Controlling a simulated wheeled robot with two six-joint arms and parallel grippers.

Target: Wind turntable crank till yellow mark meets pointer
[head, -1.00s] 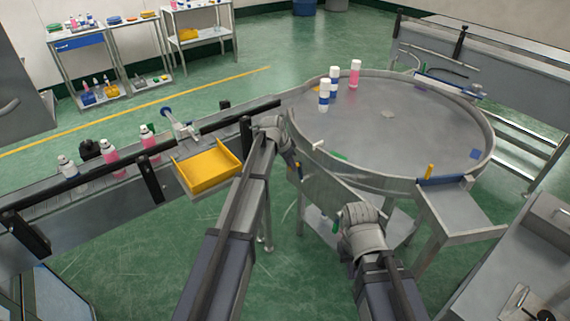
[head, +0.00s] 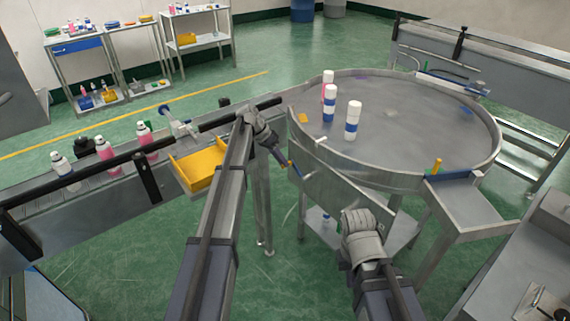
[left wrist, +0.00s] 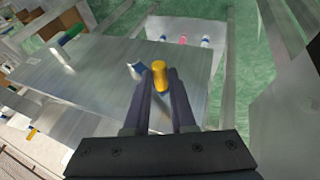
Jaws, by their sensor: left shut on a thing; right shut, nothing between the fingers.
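The round grey turntable (head: 410,125) stands right of centre in the head view. A yellow mark (head: 303,118) lies on its surface by the left rim. An orange peg (head: 437,166) stands on a blue block at the front right rim; I cannot tell whether this is the pointer. My left gripper (head: 287,161) is at the turntable's left front side, shut on the orange crank knob (left wrist: 159,75), which shows between its fingers in the left wrist view.
Two white-and-blue bottles (head: 353,121) and a pink one (head: 329,86) stand on the turntable. A conveyor (head: 110,175) with several bottles and a yellow tray (head: 199,167) lie left of my left arm. A grey side table (head: 460,208) stands at right.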

